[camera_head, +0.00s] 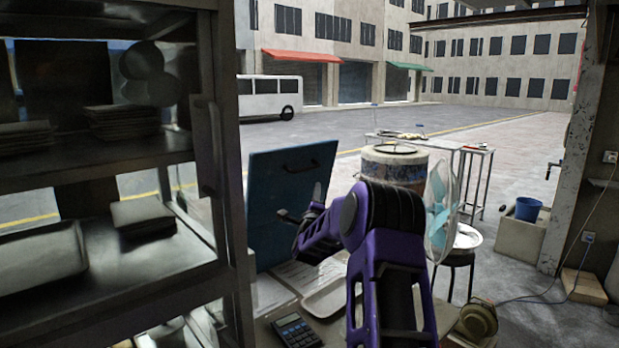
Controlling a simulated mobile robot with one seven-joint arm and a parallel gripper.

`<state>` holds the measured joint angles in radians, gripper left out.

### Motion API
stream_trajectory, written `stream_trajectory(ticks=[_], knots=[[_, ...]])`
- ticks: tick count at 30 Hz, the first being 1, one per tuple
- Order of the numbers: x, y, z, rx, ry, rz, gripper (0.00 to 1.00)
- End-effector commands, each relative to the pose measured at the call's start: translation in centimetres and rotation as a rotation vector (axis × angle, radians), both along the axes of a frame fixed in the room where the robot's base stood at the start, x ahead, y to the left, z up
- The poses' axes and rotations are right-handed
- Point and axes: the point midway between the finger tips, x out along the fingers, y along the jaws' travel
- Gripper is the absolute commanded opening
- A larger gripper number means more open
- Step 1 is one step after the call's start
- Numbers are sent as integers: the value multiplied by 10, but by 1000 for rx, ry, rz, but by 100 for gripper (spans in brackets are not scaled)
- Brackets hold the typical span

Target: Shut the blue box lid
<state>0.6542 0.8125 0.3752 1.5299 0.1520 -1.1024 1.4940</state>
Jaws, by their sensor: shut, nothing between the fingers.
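The blue box lid (291,190) stands open, nearly upright, with a dark handle near its top. White papers (309,274) lie below it, at the foot of its front face. The body of the box is hard to make out here and partly hidden by my arm. My gripper (284,215) is shut and empty, in front of the lid's face at about mid-height in the picture. I cannot tell whether it touches the lid.
A metal shelf rack (108,157) stands close on the left. A calculator (295,331) and a pale tray (328,298) lie in front of the lid. A fan (441,210), a round drum (395,163) and a stool (456,258) stand to the right.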

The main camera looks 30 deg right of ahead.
Motion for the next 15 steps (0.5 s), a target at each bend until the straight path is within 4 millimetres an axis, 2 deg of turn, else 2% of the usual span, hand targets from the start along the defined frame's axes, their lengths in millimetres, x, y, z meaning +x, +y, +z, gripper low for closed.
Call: stream_trajectory(ticks=[6, 10, 15], knots=[[27, -20, 11, -1, -2, -2, 0], [45, -13, 20, 0, -1, 1, 0], [57, -12, 25, 0, 0, 0, 0]])
